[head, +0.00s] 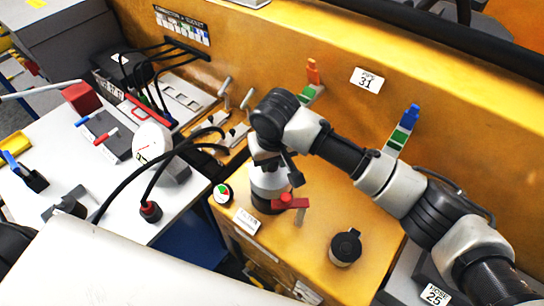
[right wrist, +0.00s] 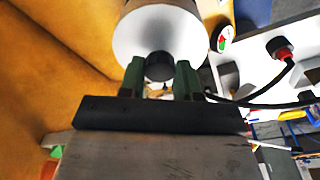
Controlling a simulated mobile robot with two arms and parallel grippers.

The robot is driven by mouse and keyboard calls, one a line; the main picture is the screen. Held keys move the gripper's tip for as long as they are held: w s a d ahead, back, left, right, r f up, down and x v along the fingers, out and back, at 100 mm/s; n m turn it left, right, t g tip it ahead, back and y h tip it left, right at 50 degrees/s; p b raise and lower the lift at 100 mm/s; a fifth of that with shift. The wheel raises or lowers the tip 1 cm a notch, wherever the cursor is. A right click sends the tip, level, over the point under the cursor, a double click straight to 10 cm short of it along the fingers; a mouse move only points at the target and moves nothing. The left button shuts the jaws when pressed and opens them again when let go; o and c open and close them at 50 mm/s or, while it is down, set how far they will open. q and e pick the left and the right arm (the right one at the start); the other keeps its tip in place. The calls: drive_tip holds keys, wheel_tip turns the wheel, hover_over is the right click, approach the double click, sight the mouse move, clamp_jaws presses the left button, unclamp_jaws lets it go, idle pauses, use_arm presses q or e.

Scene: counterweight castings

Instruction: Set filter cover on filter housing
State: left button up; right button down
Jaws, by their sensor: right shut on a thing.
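My right gripper (head: 290,168) is over the yellow cabinet, largely hidden by its own wrist in the head view. In the right wrist view, its green-padded fingers (right wrist: 160,70) are shut on the black knob of the filter cover (right wrist: 158,30), a pale cylinder. The pale cylinder (head: 268,181) also shows in the head view, upright above a dark round base at the FILTER label (head: 246,221). I take this base (head: 263,205) for the filter housing. I cannot tell whether the cover touches it or is just above. My left gripper is not in view.
A red handle (head: 290,203) is close beside the cylinder. A black round cap (head: 345,247) stands on the cabinet top to the right, and a gauge (head: 222,194) is to the left. Black cables (head: 128,180) cross the white table. The yellow wall (head: 270,62) rises behind.

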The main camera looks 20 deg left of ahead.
sight(273, 176)
drive_tip(key=shift+f, duration=1)
drive_tip(key=c, duration=0.7)
unclamp_jaws()
drive_tip(key=shift+r+b, duration=0.1)
drive_tip(key=shift+b, duration=0.2)
wheel_tip(273, 176, up, 10)
drive_tip(key=s+b, duration=0.1)
drive_tip(key=b, duration=0.1)
drive_tip(key=shift+d+r, duration=0.25)
drive_tip(key=shift+d, duration=0.1)
